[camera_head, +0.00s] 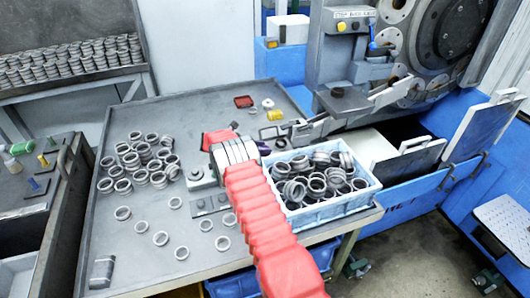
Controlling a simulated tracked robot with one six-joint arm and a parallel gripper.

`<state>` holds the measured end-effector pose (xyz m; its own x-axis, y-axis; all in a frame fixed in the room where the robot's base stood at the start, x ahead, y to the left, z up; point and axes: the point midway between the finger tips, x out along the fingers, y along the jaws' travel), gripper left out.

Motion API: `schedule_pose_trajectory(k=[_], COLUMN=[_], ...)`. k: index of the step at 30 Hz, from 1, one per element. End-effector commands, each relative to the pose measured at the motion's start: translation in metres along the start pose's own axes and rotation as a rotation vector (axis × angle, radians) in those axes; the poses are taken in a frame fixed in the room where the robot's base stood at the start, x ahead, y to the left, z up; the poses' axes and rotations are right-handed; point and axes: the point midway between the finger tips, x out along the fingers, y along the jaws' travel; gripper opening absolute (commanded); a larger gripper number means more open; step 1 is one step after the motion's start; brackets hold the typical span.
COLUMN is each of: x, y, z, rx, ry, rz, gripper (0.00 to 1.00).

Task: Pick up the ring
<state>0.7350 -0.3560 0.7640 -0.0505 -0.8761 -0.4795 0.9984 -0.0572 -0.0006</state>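Many grey metal rings lie on the grey table. A heap of rings (145,158) is at the left of the table, and several single rings lie in front of it, such as one ring (160,238). More rings (312,175) fill a light-blue crate (335,207) at the table's right edge. My red-sleeved arm (258,208) reaches from the bottom up over the table, between the loose rings and the crate. Its grey and red end (230,150) is above the table's middle. I cannot make out the fingers or whether they hold a ring.
A blue and grey grinding machine (400,60) stands at the right behind the crate. Stacked rings (70,62) sit on a rack at the back left. Small grey blocks (205,202), a red tray (244,101) and a yellow piece (275,115) are on the table.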

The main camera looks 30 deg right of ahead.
Motion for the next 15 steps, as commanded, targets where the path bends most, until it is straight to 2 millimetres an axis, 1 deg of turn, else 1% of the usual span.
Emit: schedule_pose_trajectory(k=[1, 12, 14, 15], x=[0.0, 0.0001, 0.0001, 0.0001], y=[0.0, -0.0001, -0.0001, -0.0001], z=[0.0001, 0.0001, 0.0001, 0.0001], rx=[0.0, 0.0, 0.0, 0.0], ry=[0.0, 0.0, 0.0, 0.0], rz=[0.0, 0.0, 0.0, 0.0], gripper=[0.31, 0.05, 0.01, 0.0])
